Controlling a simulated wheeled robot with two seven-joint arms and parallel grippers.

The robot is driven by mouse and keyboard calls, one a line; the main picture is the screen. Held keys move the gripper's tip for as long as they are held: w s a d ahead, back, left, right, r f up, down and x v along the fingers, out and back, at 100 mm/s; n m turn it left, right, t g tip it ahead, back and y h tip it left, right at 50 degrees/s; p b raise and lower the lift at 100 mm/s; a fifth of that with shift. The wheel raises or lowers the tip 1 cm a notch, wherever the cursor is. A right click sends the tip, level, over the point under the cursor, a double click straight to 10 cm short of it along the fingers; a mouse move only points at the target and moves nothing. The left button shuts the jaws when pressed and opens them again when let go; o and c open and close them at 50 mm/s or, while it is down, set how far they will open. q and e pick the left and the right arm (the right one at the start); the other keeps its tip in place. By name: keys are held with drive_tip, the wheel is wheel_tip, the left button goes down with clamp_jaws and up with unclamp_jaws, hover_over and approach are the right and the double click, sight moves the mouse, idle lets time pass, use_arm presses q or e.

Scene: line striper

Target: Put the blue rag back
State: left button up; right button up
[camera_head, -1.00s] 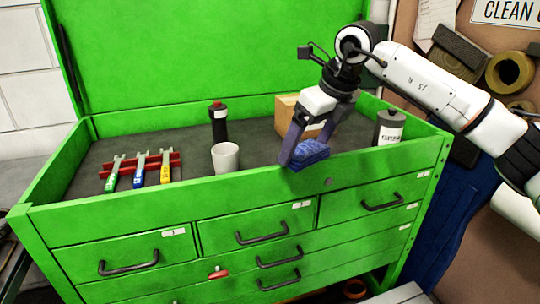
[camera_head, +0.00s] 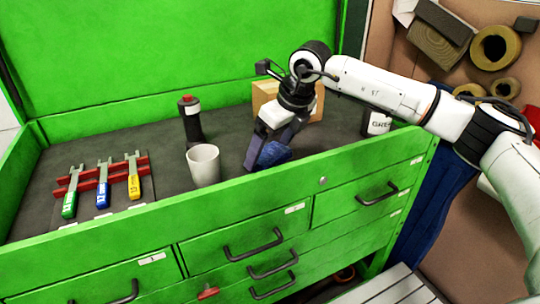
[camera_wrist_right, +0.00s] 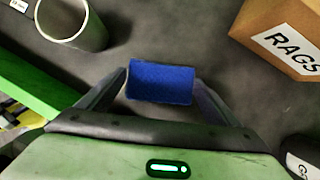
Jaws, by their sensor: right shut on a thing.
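The blue rag (camera_head: 273,154) is a small folded bundle between the fingers of my right gripper (camera_head: 262,150), over the dark top of the green tool chest. In the right wrist view the blue rag (camera_wrist_right: 161,82) sits between the two fingertips of the right gripper (camera_wrist_right: 162,88), which is shut on it. A cardboard box (camera_head: 266,97) stands behind the gripper, partly hidden by my arm. In the right wrist view the box (camera_wrist_right: 285,30) reads "RAGS" and lies ahead and to the right of the rag, apart from it. My left gripper is not in view.
A light cup (camera_head: 204,166) stands left of the rag, with a black bottle (camera_head: 191,122) behind it. Several wrenches lie on a red rack (camera_head: 112,178) at the left. The chest's raised green front edge (camera_head: 330,163) runs along the near side.

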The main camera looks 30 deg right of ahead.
wheel_tip(320, 180, down, 2)
drive_tip(key=shift+f, duration=0.15)
drive_tip(key=shift+f, duration=0.1)
drive_tip(key=shift+f, duration=0.15)
drive_tip(key=o, duration=0.9)
drive_tip(key=shift+r, duration=0.25)
drive_tip(key=b+v, duration=0.1)
drive_tip(key=v, duration=1.1)
drive_tip(key=shift+w+d, duration=0.1)
